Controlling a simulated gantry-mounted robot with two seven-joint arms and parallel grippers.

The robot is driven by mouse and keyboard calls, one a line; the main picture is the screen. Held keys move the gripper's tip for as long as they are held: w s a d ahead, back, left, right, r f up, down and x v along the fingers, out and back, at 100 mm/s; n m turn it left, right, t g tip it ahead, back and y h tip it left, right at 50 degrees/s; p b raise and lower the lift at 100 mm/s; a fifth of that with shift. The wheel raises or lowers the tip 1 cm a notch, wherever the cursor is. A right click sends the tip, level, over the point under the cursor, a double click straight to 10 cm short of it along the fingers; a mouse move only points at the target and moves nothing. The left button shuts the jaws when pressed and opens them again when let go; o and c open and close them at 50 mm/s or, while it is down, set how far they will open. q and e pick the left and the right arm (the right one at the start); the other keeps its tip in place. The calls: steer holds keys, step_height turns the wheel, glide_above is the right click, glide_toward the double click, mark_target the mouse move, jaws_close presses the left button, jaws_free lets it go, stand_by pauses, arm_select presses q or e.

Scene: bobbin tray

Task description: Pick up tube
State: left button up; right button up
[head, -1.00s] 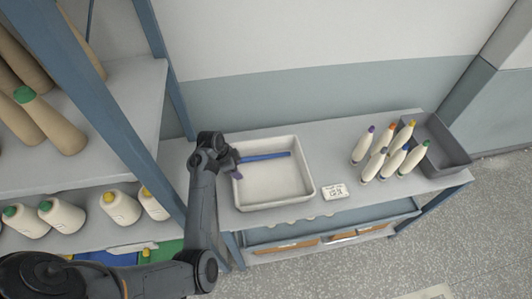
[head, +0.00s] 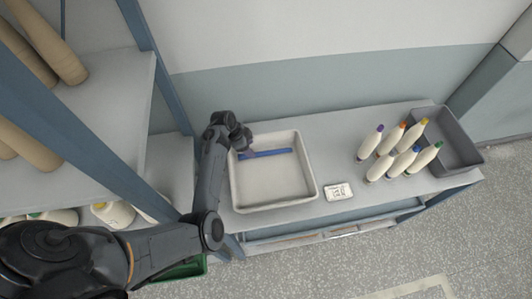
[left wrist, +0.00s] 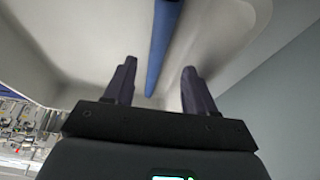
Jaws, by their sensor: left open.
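The blue tube (head: 270,153) is long and thin and lies in the white tray (head: 313,195), near its back side. My left gripper (head: 245,150) is over the left back part of the tray, at the tube's left end, which it partly hides. In the left wrist view the two dark fingers are apart, and the blue tube (left wrist: 160,40) runs into the gap between the fingertips. No contact shows, and I cannot tell the height between fingers and tube. My right gripper is not in view.
A small white label card (head: 339,191) lies right of the tray. Several cream bobbins with coloured tips (head: 400,152) stand beyond it, beside a grey bin (head: 470,163). A blue-posted shelf (head: 150,60) with more bobbins stands close on the left.

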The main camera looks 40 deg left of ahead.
mark_target(257, 153)
arm_select(q)
steer(key=x, duration=0.4)
steer(key=shift+d, duration=0.35)
steer(key=shift+w+f, duration=0.2)
steer(key=shift+f, duration=0.3)
steer(key=shift+c, duration=0.4)
steer(key=shift+d, duration=0.1)
jaws_close()
